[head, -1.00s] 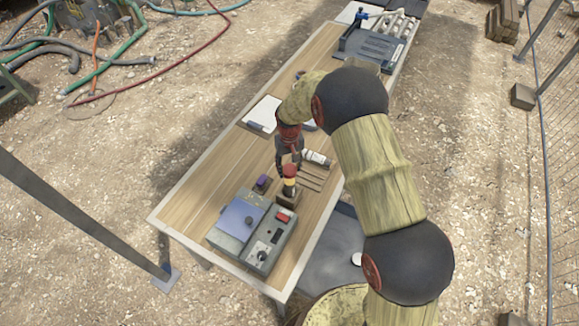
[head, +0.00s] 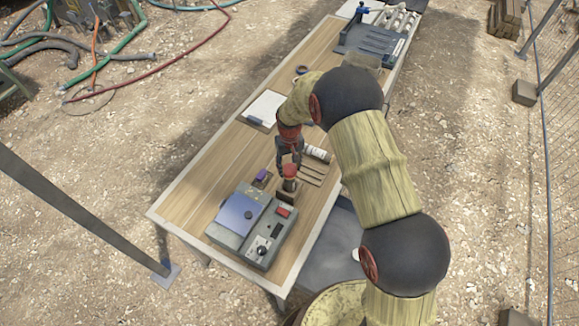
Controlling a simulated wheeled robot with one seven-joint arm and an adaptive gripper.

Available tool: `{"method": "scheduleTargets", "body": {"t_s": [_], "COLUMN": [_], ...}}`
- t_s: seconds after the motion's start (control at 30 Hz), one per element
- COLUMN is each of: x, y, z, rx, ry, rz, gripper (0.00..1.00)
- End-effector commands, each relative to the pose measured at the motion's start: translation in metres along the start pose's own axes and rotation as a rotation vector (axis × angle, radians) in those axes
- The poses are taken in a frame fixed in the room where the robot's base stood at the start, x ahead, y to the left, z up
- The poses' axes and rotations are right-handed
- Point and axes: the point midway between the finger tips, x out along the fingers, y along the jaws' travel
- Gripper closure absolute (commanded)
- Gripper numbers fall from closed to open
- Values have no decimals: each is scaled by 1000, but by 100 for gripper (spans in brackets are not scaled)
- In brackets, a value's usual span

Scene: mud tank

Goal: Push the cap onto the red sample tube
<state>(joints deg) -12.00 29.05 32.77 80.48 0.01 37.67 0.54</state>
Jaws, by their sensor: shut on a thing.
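My gripper (head: 289,163) is over the near half of the wooden table, pointing down. It is shut on the cap (head: 290,171), which looks red from here. The red sample tube (head: 289,185) is directly below the cap and looks dark and small. It stands upright in a small brown block (head: 287,196). The cap and the tube are in line, and I see no clear gap between them. The fingertips partly hide the cap, and I cannot tell how deep it sits on the tube.
A grey device with a blue lid (head: 241,215) and a red button stands just in front. A small purple-topped item (head: 262,175) is to the left. A white bottle (head: 317,153) and thin sticks (head: 313,172) lie to the right. A clipboard (head: 264,107) lies farther back.

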Motion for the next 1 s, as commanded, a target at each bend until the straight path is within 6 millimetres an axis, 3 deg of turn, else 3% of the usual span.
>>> {"method": "scheduleTargets", "body": {"t_s": [1.0], "x": [8], "y": [0], "z": [0], "rx": [0], "ry": [0], "rz": [0], "gripper": [69]}}
